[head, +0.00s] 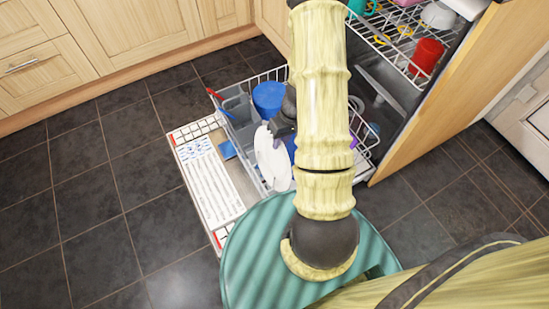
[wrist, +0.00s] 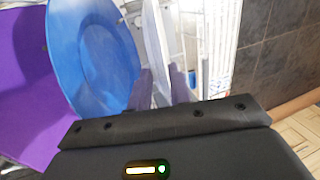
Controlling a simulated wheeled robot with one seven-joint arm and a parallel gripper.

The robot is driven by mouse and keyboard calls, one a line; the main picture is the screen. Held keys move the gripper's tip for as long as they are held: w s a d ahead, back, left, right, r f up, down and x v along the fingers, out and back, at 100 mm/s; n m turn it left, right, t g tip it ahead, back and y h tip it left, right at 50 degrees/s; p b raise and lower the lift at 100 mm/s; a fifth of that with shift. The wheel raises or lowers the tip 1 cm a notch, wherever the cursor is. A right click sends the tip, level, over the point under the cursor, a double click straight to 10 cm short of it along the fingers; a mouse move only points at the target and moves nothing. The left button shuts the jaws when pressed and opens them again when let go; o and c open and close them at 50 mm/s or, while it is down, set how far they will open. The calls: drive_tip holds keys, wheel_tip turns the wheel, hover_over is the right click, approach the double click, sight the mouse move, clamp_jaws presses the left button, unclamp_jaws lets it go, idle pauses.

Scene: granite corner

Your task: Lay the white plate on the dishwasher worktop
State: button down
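The white plate (head: 270,160) stands steeply tilted at the left side of the pulled-out lower dishwasher rack in the head view. In the wrist view the plate (wrist: 156,45) shows nearly edge-on between the two fingers. My gripper (wrist: 163,88) appears shut on its rim, one finger on each side. In the head view my gripper (head: 279,128) is at the plate's upper edge, partly covered by my arm. I cannot tell whether the plate's lower edge touches the rack. The dishwasher worktop cannot be made out with certainty.
A blue plate (wrist: 92,50) stands close left of the fingers, with a purple item (wrist: 30,95) beyond. The rack also holds a grey cutlery basket (head: 240,115) and a blue cup (head: 268,97). The upper rack (head: 395,45) holds a red cup (head: 427,55). Dark floor (head: 100,190) is clear at left.

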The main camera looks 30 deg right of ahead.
drive_tip(key=shift+w+r, duration=0.1)
drive_tip(key=shift+w, duration=0.05)
drive_tip(key=shift+w+r, duration=0.1)
drive_tip(key=shift+a+r+p, duration=0.1)
drive_tip(key=shift+r+p, duration=0.25)
drive_tip(key=shift+p, duration=0.1)
drive_tip(key=p+v, duration=0.5)
drive_tip(key=v, duration=0.2)
drive_tip(key=shift+s+d+p, duration=0.2)
drive_tip(key=shift+d+p, duration=0.05)
drive_tip(key=shift+p, duration=0.1)
idle(0.8)
drive_tip(key=a+p+v, duration=0.2)
drive_tip(key=p+v, duration=0.9)
drive_tip(key=v, duration=0.2)
drive_tip(key=shift+r, duration=0.6)
